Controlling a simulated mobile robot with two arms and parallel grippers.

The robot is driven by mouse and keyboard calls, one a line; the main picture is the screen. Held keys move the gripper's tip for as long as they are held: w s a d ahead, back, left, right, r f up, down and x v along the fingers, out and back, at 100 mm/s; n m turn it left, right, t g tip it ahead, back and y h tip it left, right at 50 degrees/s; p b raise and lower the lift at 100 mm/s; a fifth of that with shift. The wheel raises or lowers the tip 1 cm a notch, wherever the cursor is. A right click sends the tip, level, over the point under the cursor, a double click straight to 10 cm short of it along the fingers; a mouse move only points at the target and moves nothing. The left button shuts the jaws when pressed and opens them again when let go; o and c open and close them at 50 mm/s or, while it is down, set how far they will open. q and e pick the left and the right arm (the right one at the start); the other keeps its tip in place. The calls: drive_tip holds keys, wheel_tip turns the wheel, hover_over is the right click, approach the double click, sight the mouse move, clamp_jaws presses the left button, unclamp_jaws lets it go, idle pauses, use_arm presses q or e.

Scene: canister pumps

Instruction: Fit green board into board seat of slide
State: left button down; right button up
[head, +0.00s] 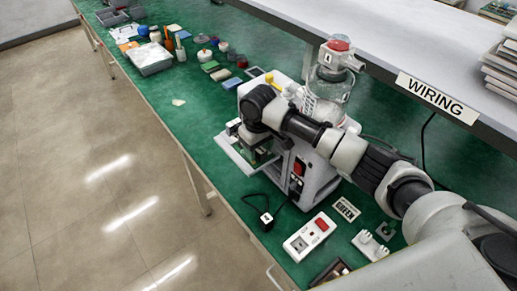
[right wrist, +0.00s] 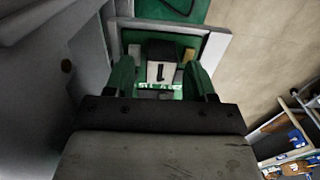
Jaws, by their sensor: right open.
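The white slide (head: 237,158) sticks out from the front left of the pump machine; its pale frame also shows in the right wrist view (right wrist: 215,50). My right gripper (head: 262,152) is low over the slide, pointing down. In the right wrist view its two fingers (right wrist: 160,75) stand apart, one on each side of a black and white part. A green board (right wrist: 160,86) with small pale marks shows between the fingers, within the slide's frame. The gripper body hides much of the board and seat, so I cannot tell whether it is fully seated. My left gripper is not in view.
The pump machine (head: 309,172) with a glass canister (head: 331,88) stands beside the slide. A grey tray (head: 150,60) and small containers stand farther left. A shelf overhangs the back.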

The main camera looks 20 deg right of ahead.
wheel_tip(320, 180, up, 12)
drive_tip(key=b, duration=0.2)
drive_tip(key=shift+f, duration=0.2)
idle(0.3)
